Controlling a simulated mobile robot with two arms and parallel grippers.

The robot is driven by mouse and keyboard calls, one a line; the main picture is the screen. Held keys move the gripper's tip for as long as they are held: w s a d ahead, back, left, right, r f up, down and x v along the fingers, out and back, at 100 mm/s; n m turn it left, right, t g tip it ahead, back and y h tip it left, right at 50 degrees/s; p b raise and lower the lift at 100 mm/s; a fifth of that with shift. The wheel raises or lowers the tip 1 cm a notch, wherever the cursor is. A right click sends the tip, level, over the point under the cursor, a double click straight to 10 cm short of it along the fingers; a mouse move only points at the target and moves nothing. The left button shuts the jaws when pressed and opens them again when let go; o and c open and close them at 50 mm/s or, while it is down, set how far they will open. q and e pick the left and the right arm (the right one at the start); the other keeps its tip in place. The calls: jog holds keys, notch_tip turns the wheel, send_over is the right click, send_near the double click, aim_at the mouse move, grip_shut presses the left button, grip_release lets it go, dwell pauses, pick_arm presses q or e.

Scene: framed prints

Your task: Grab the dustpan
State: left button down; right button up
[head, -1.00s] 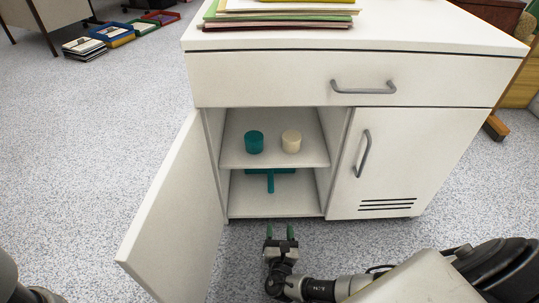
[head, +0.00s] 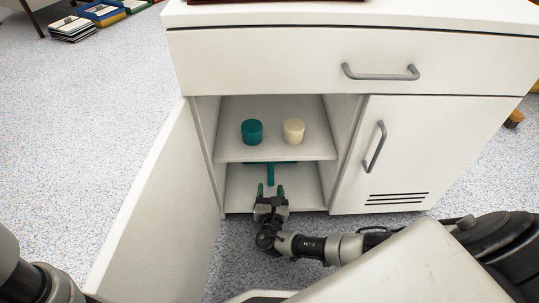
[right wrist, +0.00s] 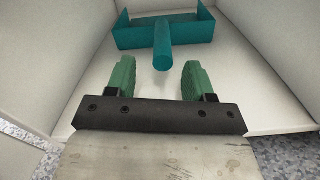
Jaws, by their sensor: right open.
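The teal dustpan (head: 271,174) lies on the cabinet's lower shelf, mostly hidden under the upper shelf in the head view. In the right wrist view its handle (right wrist: 162,48) points toward me, with the wide pan (right wrist: 190,30) behind it. My right gripper (head: 270,190) is open and empty at the front of the lower shelf. In the right wrist view its green fingertips (right wrist: 157,75) stand on either side of the line of the handle, just short of the handle's end. My left gripper is out of view.
A teal cup (head: 252,132) and a cream cup (head: 293,131) stand on the upper shelf (head: 275,153) above. The open left door (head: 150,215) stands to the left. The closed right door (head: 405,150) and side walls bound the compartment.

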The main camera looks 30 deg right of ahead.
aim_at(271, 178)
jog(key=b+x, duration=0.2)
jog(key=x, duration=0.1)
jog(key=shift+w+d+f+b, duration=0.1)
jog(key=shift+w+d+b, duration=0.2)
jog(key=shift+d+b, duration=0.05)
jog(key=shift+w+d, duration=0.25)
jog(key=shift+w, duration=0.2)
jog(key=shift+r, duration=0.25)
grip_shut()
